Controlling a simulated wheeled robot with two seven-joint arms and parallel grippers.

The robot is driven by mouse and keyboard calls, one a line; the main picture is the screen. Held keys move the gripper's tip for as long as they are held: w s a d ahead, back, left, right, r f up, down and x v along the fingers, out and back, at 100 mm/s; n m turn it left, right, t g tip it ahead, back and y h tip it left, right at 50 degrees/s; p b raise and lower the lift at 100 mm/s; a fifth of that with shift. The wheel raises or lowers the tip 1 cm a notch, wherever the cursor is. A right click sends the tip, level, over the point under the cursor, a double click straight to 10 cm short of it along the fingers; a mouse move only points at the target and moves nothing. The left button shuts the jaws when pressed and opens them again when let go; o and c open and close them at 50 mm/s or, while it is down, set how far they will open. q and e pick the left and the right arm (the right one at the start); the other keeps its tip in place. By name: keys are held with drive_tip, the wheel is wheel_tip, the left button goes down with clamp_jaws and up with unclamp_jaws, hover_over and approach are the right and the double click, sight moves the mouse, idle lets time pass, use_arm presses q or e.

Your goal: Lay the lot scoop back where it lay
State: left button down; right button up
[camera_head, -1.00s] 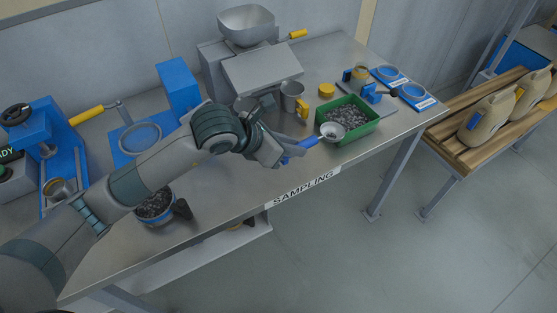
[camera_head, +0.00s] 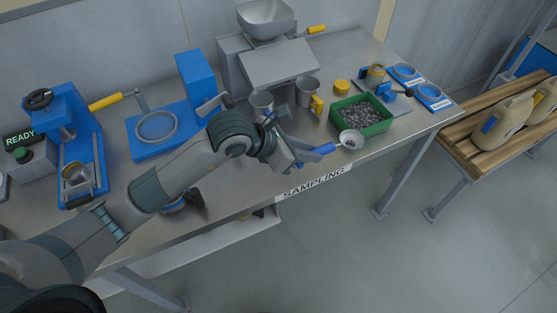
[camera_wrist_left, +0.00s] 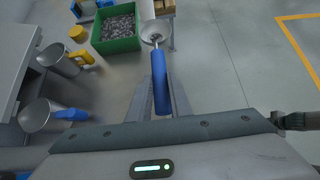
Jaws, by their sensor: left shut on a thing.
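The lot scoop (camera_head: 350,139) has a round metal bowl and a blue handle. The bowl looks empty. Whether the scoop touches the table or tub is hard to tell. My right gripper is not in view.
The green tub (camera_head: 388,121) holds dark grains. Two metal mugs stand left of it, one with a yellow handle (camera_head: 317,104). The table's front edge, labelled SAMPLING (camera_head: 313,182), is close to my gripper.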

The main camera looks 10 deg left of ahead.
use_arm(q)
drive_tip(key=w+a+f+b, duration=0.1)
drive_tip(key=a+f, duration=0.1)
drive_tip(key=w+a+f+b, duration=0.1)
drive_tip(key=a+f+b, duration=0.1)
drive_tip(key=a, duration=0.1)
drive_tip(key=w+a+f+b, duration=0.1)
drive_tip(key=a, duration=0.2)
drive_tip(key=shift+w+a+f, duration=0.25)
drive_tip(key=shift+f, duration=0.15)
drive_tip(key=shift+w+a+f+b, duration=0.15)
drive_tip(key=shift+w+a+b, duration=0.15)
drive_tip(key=shift+a, duration=0.25)
drive_tip(key=shift+s, duration=0.1)
drive_tip(key=shift+f+b, duration=1.05)
drive_tip(key=shift+f, duration=0.95)
drive_tip(key=shift+f, duration=0.15)
drive_tip(key=c, duration=1.6)
unclamp_jaws()
